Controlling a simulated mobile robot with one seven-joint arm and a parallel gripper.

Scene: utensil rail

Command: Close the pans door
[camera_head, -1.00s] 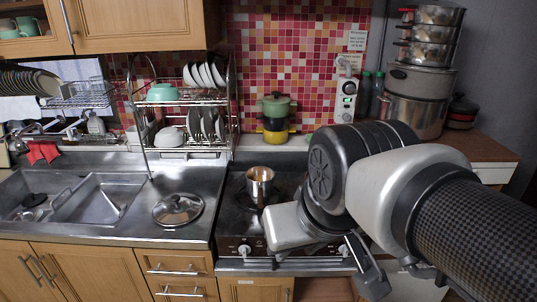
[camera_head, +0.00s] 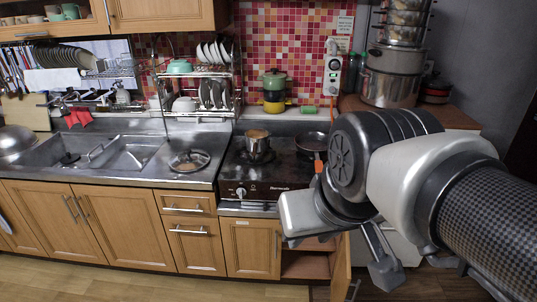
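A wooden cabinet door (camera_head: 341,272) stands swung open below the right part of the stove and shows nearly edge-on, with a metal handle (camera_head: 354,290) on its right face. I take it for the pans door; no label on it can be read. Left of it the open cabinet (camera_head: 305,264) shows a reddish-brown inside. The end of my gripper (camera_head: 384,268) points down to the right of the door, seemingly apart from it in the picture. My arm hides much of the gripper, so its opening does not show.
The stove (camera_head: 285,165) above holds a copper-toned pot (camera_head: 257,143) and a dark frying pan (camera_head: 311,143). A shut cabinet door (camera_head: 250,248) adjoins the opening on the left. The wooden floor (camera_head: 130,285) in front is clear.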

